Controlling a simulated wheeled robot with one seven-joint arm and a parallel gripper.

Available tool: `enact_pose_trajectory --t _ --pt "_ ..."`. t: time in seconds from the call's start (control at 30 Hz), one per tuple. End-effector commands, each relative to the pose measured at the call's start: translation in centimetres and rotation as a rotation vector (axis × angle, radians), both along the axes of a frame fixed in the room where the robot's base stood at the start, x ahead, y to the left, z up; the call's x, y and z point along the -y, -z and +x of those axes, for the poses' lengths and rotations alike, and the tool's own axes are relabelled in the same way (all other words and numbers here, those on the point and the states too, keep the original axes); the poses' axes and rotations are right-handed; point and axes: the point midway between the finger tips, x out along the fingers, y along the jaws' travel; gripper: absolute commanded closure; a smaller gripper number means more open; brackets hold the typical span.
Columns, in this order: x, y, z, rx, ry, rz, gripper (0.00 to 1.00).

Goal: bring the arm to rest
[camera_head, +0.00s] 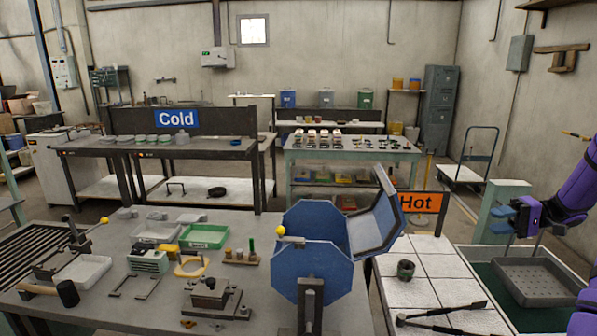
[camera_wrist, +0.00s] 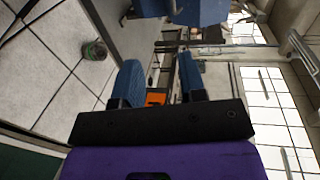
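My gripper (camera_head: 513,216) is at the right of the head view, on my purple arm, above the right end of the work area. In the wrist view its two blue fingers (camera_wrist: 160,82) stand apart with nothing between them, so it is open and empty. It is close to a pale green post (camera_head: 496,232) in the head view; I cannot tell whether they touch.
A grey perforated tray (camera_head: 535,282) lies below my gripper. A small dark green cup (camera_head: 405,269) and long dark tongs (camera_head: 440,318) lie on the white tiled top, beside the orange Hot sign (camera_head: 421,202). A blue octagonal vessel (camera_head: 312,250) stands on the grey table.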

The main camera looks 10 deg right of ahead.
Motion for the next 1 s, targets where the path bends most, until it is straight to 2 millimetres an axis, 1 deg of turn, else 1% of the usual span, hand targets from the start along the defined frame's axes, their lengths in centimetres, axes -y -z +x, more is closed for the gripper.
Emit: enact_pose_trajectory --t 0.27,0.47,0.57,0.67,0.77,0.87,0.9,1.0 --pt "-2.1 -1.5 0.4 -0.04 -0.038 -0.056 0.62" --pt "-4.5 -3.1 0.6 -0.082 -0.076 -0.12 0.62" --pt "-6.1 -4.1 0.6 -0.109 -0.098 -0.164 0.62" --pt "-8.0 -5.3 0.5 -0.138 -0.124 -0.219 0.62" --pt "-10.4 -6.8 0.2 -0.17 -0.154 -0.294 0.62" --pt "-13.5 -8.6 -0.4 -0.207 -0.186 -0.392 0.62" --pt "-14.7 -9.2 -0.8 -0.22 -0.196 -0.433 0.62" --pt "-17.6 -10.8 -1.8 -0.245 -0.216 -0.536 0.62"
